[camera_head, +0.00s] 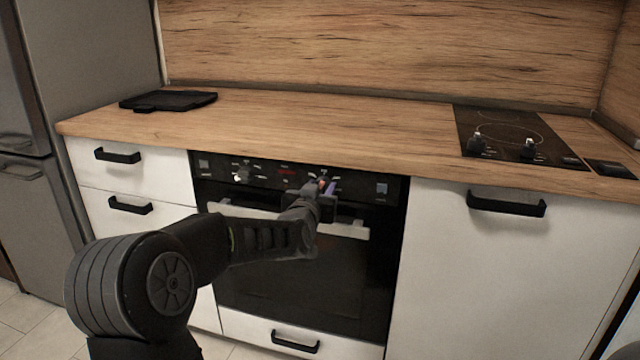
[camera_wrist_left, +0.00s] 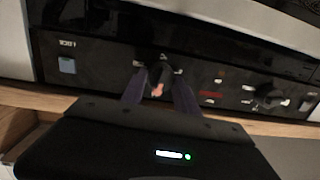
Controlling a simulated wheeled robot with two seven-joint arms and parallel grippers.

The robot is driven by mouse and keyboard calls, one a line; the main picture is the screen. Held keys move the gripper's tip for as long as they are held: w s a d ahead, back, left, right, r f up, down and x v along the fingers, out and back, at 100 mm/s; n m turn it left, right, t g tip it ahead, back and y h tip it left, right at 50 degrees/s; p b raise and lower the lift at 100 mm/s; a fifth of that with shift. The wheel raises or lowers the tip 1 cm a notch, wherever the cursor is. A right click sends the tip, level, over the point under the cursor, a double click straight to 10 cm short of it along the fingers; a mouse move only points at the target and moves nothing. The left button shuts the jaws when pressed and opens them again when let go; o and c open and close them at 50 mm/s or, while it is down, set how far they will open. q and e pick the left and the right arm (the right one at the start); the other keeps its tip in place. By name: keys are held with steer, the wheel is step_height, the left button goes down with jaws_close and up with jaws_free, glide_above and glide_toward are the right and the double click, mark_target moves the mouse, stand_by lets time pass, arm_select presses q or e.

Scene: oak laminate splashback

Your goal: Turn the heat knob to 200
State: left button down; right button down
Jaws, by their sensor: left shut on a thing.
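The oven's control panel (camera_head: 270,172) runs along the top of the black oven front. My left gripper (camera_head: 323,187) reaches the panel's right-hand knob, which it mostly hides in the head view. In the left wrist view, the dark knob (camera_wrist_left: 156,70) sits between the two fingers of my left gripper (camera_wrist_left: 158,86), which is shut on it. An orange-pink mark shows on the knob. The other knob (camera_head: 243,175) is on the panel's left part and is free; it also shows in the left wrist view (camera_wrist_left: 268,95). The dial markings are too small to read. My right gripper is out of view.
The oven handle (camera_head: 345,229) runs just below the panel, close to my left gripper. A wooden worktop (camera_head: 300,125) lies above it, with a black tray-like object (camera_head: 168,101) and a hob (camera_head: 505,128). A fridge (camera_head: 85,60) stands left.

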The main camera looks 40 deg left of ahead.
arm_select(q)
steer(key=m+p, duration=0.1)
steer(key=m, duration=0.3)
steer(key=shift+d+y+p, duration=0.1)
steer(key=shift+y+p, duration=0.2)
steer(key=shift+p, duration=0.05)
steer(key=m, duration=0.3)
steer(key=shift+f+m+p, duration=0.15)
steer(key=shift+m+p, duration=0.15)
steer(key=shift+p, duration=0.1)
steer(key=c, duration=0.9)
jaws_free()
steer(key=v, duration=0.4)
steer(key=p+v, duration=0.1)
steer(key=v, duration=0.2)
steer(key=shift+s+d+f, duration=0.1)
steer(key=shift+s+d, duration=0.15)
steer(key=shift+s, duration=0.05)
